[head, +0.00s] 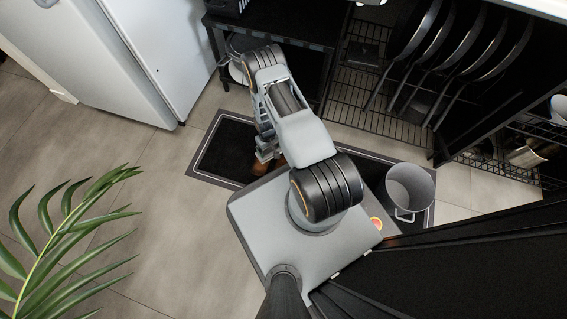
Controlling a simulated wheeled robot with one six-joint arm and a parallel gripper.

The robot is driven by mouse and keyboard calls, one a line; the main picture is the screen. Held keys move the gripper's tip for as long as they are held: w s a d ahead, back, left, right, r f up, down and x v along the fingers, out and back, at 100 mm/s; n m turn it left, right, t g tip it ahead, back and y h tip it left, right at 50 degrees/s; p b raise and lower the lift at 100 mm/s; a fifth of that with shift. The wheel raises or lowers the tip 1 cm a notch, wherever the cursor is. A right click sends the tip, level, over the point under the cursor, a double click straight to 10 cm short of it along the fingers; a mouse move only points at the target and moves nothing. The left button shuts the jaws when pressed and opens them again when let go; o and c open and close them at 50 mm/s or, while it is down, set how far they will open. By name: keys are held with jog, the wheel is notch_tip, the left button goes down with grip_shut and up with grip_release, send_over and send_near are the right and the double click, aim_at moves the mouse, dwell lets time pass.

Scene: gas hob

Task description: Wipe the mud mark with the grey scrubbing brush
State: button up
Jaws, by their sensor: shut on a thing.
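My gripper (265,153) points down beside the left edge of my base, over the dark floor mat (225,147). It is small and partly hidden by my arm. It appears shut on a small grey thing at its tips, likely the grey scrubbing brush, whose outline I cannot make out. A brown-orange patch (262,168), possibly the mud mark, shows just below the gripper tips, partly hidden by the arm and base. I cannot tell whether the held thing touches it.
A grey bucket (410,187) stands right of my base. A white fridge (120,55) is at upper left, and a dark shelf unit (280,30) and rack with pans (440,60) are at the back. A plant (70,240) is at lower left. Tiled floor is clear at left.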

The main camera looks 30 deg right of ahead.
jog(key=shift+w+d, duration=0.55)
jog(key=shift+d, duration=0.1)
jog(key=shift+w+r+p, duration=0.1)
jog(key=shift+r+p, duration=0.25)
jog(key=shift+p, duration=0.1)
notch_tip(320, 180, up, 2)
jog(key=shift+r, duration=0.1)
notch_tip(320, 180, up, 2)
jog(key=shift+p, duration=1.1)
jog(key=shift+r+p, duration=1.2)
jog(key=shift+r, duration=0.5)
